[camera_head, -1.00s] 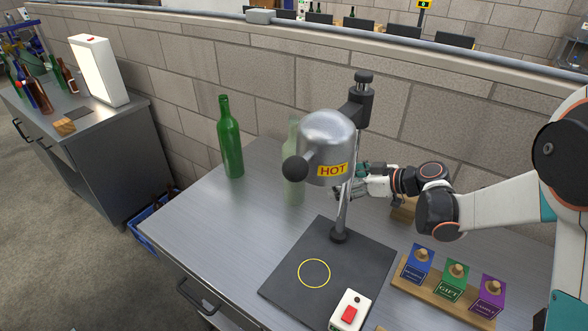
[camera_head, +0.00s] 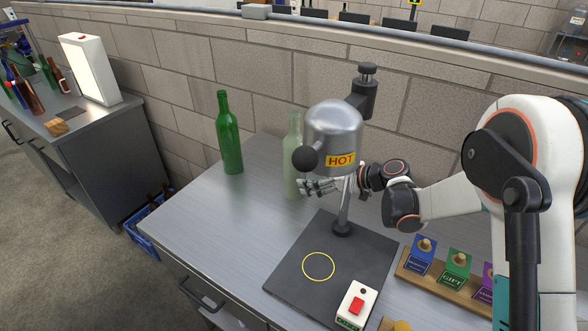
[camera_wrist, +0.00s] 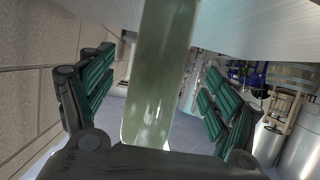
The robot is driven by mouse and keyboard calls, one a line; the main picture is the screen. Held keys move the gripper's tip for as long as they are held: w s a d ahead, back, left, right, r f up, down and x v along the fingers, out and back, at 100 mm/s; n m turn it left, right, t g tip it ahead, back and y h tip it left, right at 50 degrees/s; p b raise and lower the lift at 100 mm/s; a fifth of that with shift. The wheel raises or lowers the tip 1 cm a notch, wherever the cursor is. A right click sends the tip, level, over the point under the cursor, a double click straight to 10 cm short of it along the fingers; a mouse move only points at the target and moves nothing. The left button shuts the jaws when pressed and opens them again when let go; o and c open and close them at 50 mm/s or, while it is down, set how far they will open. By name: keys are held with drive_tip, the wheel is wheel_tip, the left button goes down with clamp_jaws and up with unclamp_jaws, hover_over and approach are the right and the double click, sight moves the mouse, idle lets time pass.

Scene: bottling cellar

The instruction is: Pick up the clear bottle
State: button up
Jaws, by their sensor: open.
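The clear bottle (camera_head: 292,165) is pale, greenish and see-through. It stands upright on the metal table behind the heater marked HOT, which hides part of its right side in the head view. My gripper (camera_head: 312,187) reaches in from the right, behind the heater's post, with its fingertips at the bottle's lower body. In the wrist view the bottle (camera_wrist: 160,75) stands between the two green-padded fingers of my gripper (camera_wrist: 155,100). A gap shows on each side, so the fingers are open around it and not closed on it.
A green bottle (camera_head: 229,135) stands to the left on the table. The heater (camera_head: 333,135) hangs on a post over a dark base plate (camera_head: 290,270) with a yellow ring. The table's left front is clear.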

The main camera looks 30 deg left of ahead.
sight(295, 174)
drive_tip(key=b+x, duration=0.2)
drive_tip(key=x, duration=0.5)
drive_tip(key=shift+r, duration=0.2)
drive_tip(key=c, duration=1.5)
